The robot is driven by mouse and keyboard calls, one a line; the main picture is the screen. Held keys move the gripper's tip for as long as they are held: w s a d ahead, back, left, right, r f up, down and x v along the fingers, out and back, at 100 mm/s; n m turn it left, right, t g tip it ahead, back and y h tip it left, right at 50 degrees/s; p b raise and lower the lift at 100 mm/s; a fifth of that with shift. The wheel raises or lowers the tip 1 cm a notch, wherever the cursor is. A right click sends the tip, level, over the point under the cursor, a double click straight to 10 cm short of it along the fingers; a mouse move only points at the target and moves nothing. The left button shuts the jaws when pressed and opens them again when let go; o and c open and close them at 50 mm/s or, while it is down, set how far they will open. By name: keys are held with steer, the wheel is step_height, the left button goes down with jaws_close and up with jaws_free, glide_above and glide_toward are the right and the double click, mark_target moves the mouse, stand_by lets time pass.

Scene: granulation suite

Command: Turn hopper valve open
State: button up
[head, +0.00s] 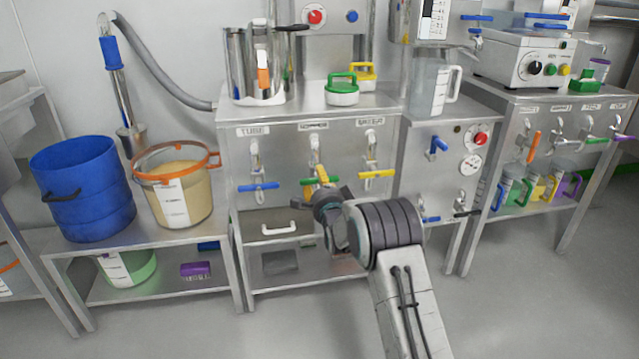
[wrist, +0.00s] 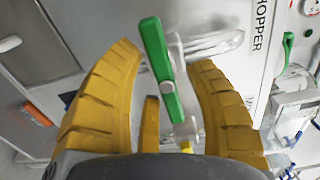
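The hopper valve is the middle of three valves on the steel cabinet front, below the HOPPER label (wrist: 262,25). Its green lever handle (wrist: 158,65) lies crosswise on the metal valve stem in the wrist view. In the head view only a bit of green shows beside my gripper (head: 323,178), which hides most of the valve. My gripper's yellow fingers (wrist: 166,58) are spread, one on each side of the green handle, with visible gaps. I see no firm contact.
A blue-handled valve (head: 257,187) is on the left and a yellow-handled valve (head: 377,174) close on the right. A white drawer handle (head: 278,229) is below. The floor in front is clear.

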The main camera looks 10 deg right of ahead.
jaws_close()
steer(key=shift+n, duration=0.3)
steer(key=n, duration=0.4)
steer(key=shift+d+f, duration=0.1)
steer(key=n, duration=0.4)
steer(key=shift+d, duration=0.1)
steer(key=n, duration=0.4)
steer(key=shift+n, duration=0.4)
steer(key=n, duration=0.4)
steer(key=shift+d+r, duration=0.1)
steer(key=shift+r, duration=0.2)
steer(key=shift+n, duration=0.4)
